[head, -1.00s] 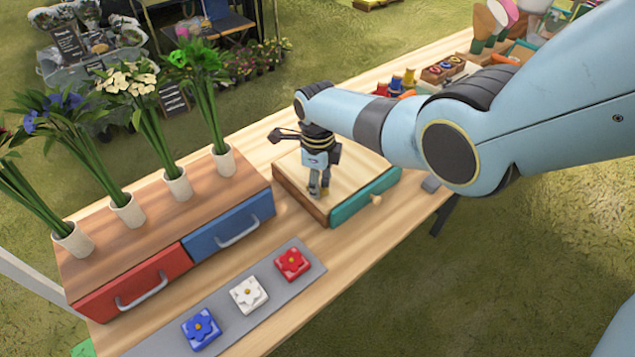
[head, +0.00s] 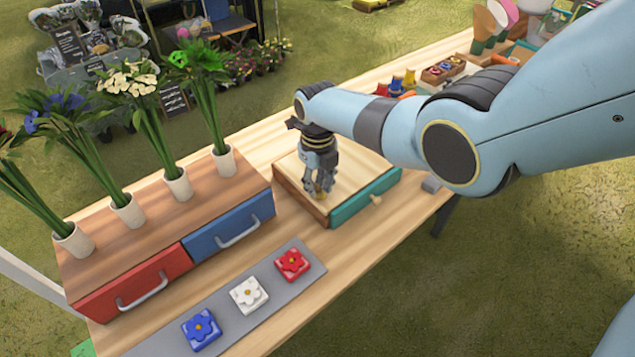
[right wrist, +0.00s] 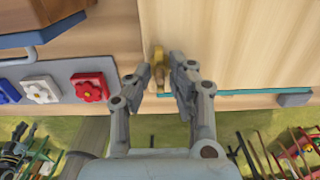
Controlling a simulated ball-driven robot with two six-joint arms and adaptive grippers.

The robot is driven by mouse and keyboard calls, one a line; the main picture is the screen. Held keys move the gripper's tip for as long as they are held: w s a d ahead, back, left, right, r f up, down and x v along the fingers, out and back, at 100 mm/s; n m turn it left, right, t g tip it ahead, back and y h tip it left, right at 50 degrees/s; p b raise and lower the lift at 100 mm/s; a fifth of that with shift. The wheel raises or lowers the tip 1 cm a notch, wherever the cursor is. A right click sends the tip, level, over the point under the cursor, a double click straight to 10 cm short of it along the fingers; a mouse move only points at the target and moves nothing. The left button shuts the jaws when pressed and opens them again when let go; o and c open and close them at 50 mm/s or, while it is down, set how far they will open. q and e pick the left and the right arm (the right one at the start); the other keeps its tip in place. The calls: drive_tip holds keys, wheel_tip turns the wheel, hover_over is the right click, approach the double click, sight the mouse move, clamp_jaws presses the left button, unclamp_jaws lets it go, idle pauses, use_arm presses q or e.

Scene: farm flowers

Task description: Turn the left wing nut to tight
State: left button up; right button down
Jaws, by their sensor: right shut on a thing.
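A wooden box (head: 350,163) with a teal front (head: 365,200) stands on the table. My right gripper (head: 319,193) points down over its front left part. It is shut on a small brass-coloured wing nut, which shows between the fingertips in the right wrist view (right wrist: 158,57); the fingers (right wrist: 166,75) hide part of it. No second wing nut can be made out. My left gripper is not in view.
Left of the box stand a red drawer (head: 135,287) and a blue drawer (head: 230,227) with flower vases on top. A grey strip (head: 222,309) holds blue, white and red flower blocks. Thread spools (head: 397,83) lie behind my right arm.

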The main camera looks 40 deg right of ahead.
sight(318, 187)
drive_tip(key=shift+w+d+r, duration=0.1)
drive_tip(key=shift+w+r, duration=0.05)
drive_tip(key=c, duration=1.1)
unclamp_jaws()
drive_tip(key=shift+c, duration=0.2)
drive_tip(key=shift+s, duration=0.2)
wheel_tip(318, 187, up, 7)
drive_tip(key=shift+r, duration=0.1)
